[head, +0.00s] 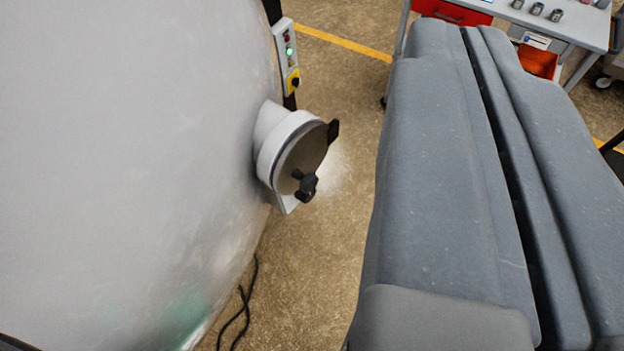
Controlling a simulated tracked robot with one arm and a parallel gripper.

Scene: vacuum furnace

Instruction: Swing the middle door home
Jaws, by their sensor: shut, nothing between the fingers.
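A small round port with a white collar (268,150) sticks out from the side of the big pale furnace shell (120,150). My grey arm fills the right side, apart from the port in the picture. My gripper's fingers are not in view.
A control box (287,56) with a green light and a yellow-backed switch stands behind the port. A black cable (240,305) lies on the floor below. A grey workbench (575,22) with red drawers is at the upper right. Brown floor (350,135) is clear beside the port.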

